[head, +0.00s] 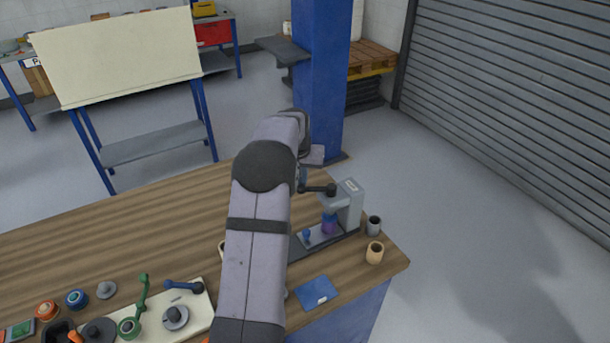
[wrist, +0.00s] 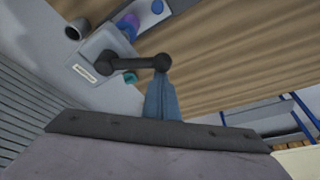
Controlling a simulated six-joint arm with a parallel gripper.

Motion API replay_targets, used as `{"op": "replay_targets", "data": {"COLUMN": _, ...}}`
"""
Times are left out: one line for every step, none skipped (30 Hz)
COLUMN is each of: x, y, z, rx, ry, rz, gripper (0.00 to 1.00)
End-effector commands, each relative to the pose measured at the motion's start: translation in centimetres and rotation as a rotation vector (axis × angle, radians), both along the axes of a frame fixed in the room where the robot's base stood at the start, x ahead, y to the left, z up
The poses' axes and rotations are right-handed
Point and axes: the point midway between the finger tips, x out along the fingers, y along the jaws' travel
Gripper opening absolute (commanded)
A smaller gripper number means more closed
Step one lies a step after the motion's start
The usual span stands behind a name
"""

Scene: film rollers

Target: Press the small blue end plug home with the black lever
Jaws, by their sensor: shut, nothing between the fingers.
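The black lever (head: 318,189) sticks out sideways from the grey press (head: 351,203). In the wrist view the lever (wrist: 122,64) runs from the press head to a round knob. My gripper (wrist: 163,82) is shut and empty, its fingertips at the knob; whether they touch it I cannot tell. In the head view my gripper (head: 301,181) is mostly hidden behind my arm. Under the press head stands a purple piece (head: 328,227) with blue at its top; how deep any plug sits I cannot tell. A small blue piece (head: 307,236) is on the press base.
A grey cup (head: 374,225) and a tan cup (head: 374,252) stand near the table's right corner. A blue pad (head: 318,293) lies in front. A cream tray (head: 195,320) with green and blue-handled parts is at lower left. The table's back left is clear.

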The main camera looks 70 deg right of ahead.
Motion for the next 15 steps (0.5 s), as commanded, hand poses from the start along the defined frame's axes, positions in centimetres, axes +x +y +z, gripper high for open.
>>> {"op": "replay_targets", "data": {"x": -0.04, "y": 0.4, "z": -0.28, "rx": 0.001, "ry": 0.0, "rz": 0.001, "gripper": 0.0}}
{"op": "replay_targets", "data": {"x": -0.05, "y": 0.53, "z": -0.22, "rx": 0.0, "ry": 0.0, "rz": 0.001, "gripper": 0.0}}
{"op": "replay_targets", "data": {"x": -0.06, "y": 0.69, "z": -0.19, "rx": 0.001, "ry": 0.0, "rz": 0.001, "gripper": 0.0}}
{"op": "replay_targets", "data": {"x": -0.08, "y": 0.77, "z": -0.19, "rx": 0.002, "ry": 0.001, "rz": 0.001, "gripper": 0.0}}
{"op": "replay_targets", "data": {"x": -0.09, "y": 0.82, "z": -0.17, "rx": 0.003, "ry": 0.0, "rz": 0.0, "gripper": 0.0}}
{"op": "replay_targets", "data": {"x": -0.09, "y": 0.84, "z": -0.15, "rx": 0.003, "ry": 0.0, "rz": 0.0, "gripper": 0.0}}
{"op": "replay_targets", "data": {"x": -0.08, "y": 0.85, "z": -0.14, "rx": 0.004, "ry": 0.0, "rz": 0.0, "gripper": 0.0}}
{"op": "replay_targets", "data": {"x": -0.08, "y": 0.85, "z": -0.13, "rx": 0.004, "ry": 0.0, "rz": 0.0, "gripper": 0.0}}
{"op": "replay_targets", "data": {"x": -0.08, "y": 0.86, "z": -0.15, "rx": 0.005, "ry": 0.001, "rz": 0.0, "gripper": 0.0}}
{"op": "replay_targets", "data": {"x": -0.08, "y": 0.86, "z": -0.16, "rx": 0.005, "ry": 0.001, "rz": 0.0, "gripper": 0.0}}
{"op": "replay_targets", "data": {"x": -0.08, "y": 0.87, "z": -0.16, "rx": 0.006, "ry": 0.001, "rz": -0.001, "gripper": 0.0}}
{"op": "replay_targets", "data": {"x": -0.08, "y": 0.88, "z": -0.18, "rx": 0.006, "ry": 0.001, "rz": -0.001, "gripper": 0.0}}
{"op": "replay_targets", "data": {"x": -0.08, "y": 0.89, "z": -0.19, "rx": 0.006, "ry": 0.001, "rz": -0.001, "gripper": 0.0}}
{"op": "replay_targets", "data": {"x": -0.08, "y": 0.89, "z": -0.19, "rx": 0.007, "ry": 0.001, "rz": -0.001, "gripper": 0.0}}
{"op": "replay_targets", "data": {"x": -0.08, "y": 0.89, "z": -0.19, "rx": 0.007, "ry": 0.001, "rz": -0.001, "gripper": 0.0}}
